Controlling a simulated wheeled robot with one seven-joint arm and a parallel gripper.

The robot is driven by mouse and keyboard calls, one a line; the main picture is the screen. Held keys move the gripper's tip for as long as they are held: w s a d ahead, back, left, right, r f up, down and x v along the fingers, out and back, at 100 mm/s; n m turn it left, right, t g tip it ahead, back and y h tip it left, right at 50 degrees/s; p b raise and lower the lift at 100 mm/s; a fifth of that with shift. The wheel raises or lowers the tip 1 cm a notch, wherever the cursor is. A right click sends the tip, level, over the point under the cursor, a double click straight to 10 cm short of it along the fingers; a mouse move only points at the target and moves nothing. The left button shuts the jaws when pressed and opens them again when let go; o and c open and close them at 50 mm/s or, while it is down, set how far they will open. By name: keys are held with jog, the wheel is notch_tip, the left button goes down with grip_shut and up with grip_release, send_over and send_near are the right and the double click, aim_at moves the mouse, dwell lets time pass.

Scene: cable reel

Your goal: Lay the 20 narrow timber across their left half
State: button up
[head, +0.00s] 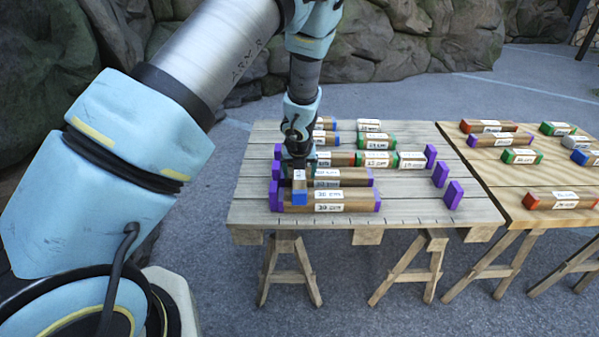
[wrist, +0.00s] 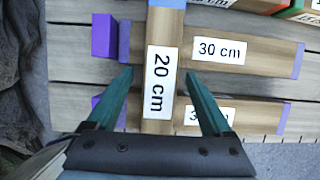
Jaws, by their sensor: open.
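The narrow 20 cm timber (wrist: 158,85), brown with a white label and blue end, lies crosswise over two 30 cm timbers near their left ends. In the head view its blue near end (head: 299,198) faces me. The front 30 cm timber (head: 350,206) and the one behind it (head: 353,178) have purple ends and lie side by side; both show in the wrist view (wrist: 275,53) (wrist: 262,116). My gripper (wrist: 159,74) is open, one finger each side of the 20 cm timber, with visible gaps. In the head view my gripper (head: 298,158) partly hides the timber.
Purple blocks stand at the left ends (head: 275,196) and at the right (head: 453,195) of the grey plank table (head: 410,213). More timbers, some green-ended (head: 376,141), lie behind. A second table (head: 515,215) at right holds several loose timbers.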

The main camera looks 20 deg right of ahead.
jog(key=p+v, duration=0.4)
jog(key=v, duration=0.6)
jog(key=shift+s+a+r, duration=0.1)
jog(key=shift+a+r, duration=0.05)
jog(key=shift+r, duration=0.15)
jog(key=w+a+r+n+y, duration=0.15)
jog(key=a+r+n, duration=0.35)
jog(key=a+n, duration=0.55)
jog(key=w+a+r+n+y, duration=0.15)
jog(key=a+r+n, duration=0.35)
jog(key=a+n, duration=0.55)
jog(key=s+a+r+n+g, duration=0.1)
jog(key=s+a+r+n, duration=0.1)
jog(key=s+a+n, duration=0.3)
jog(key=s+a+r+n+g+h, duration=0.1)
jog(key=s+a+r+n, duration=0.1)
jog(key=s+a+n, duration=0.3)
jog(key=a+n, duration=0.4)
jog(key=n, duration=0.5)
jog(key=shift+r, duration=0.2)
